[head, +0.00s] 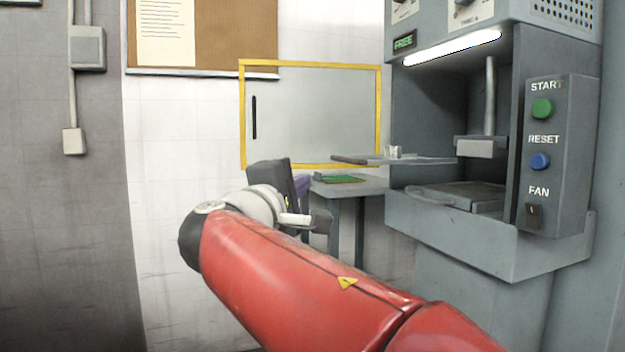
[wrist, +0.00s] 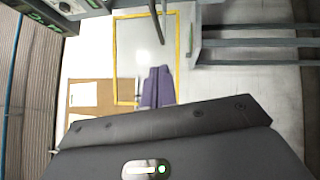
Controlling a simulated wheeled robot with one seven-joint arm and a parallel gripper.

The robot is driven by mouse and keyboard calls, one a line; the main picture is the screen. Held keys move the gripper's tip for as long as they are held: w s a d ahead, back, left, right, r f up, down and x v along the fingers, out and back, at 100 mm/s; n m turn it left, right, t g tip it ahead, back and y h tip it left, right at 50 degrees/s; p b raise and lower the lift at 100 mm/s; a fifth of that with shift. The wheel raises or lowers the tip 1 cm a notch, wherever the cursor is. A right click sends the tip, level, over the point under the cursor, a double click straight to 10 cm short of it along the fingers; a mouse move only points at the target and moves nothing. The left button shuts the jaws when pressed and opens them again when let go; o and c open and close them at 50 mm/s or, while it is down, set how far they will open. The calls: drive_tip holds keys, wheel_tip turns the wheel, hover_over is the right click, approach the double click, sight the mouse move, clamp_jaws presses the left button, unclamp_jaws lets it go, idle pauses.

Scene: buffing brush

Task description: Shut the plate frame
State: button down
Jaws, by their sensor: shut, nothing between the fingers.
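The plate frame (head: 312,112), a clear grey panel with a yellow border and a dark upright handle (head: 254,117), stands swung out to the left of the grey machine's opening, so the machine's front is uncovered. It also shows in the wrist view (wrist: 135,45), beyond my fingers. My gripper (head: 302,184) is near the frame's lower edge, in front of it in the head view, partly hidden by my wrist. Its purple fingers (wrist: 159,75) are closed together and empty.
The machine (head: 450,220) has a control box (head: 556,150) with START, RESET and FAN. A flat plate (head: 420,161) with a small white item juts left from its opening. Below stands a side table (head: 350,187) with a green item (head: 343,179). A corkboard (head: 235,35) hangs behind.

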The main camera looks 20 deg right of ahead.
sight(348, 161)
drive_tip(key=s+d+p+x, duration=0.2)
drive_tip(key=x, duration=1)
drive_tip(key=shift+w+d, duration=0.2)
drive_tip(key=shift+d, duration=0.1)
drive_tip(key=shift+r, duration=0.1)
drive_tip(key=d+b, duration=0.2)
drive_tip(key=d, duration=0.6)
drive_tip(key=shift+d, duration=0.3)
drive_tip(key=shift+w, duration=0.15)
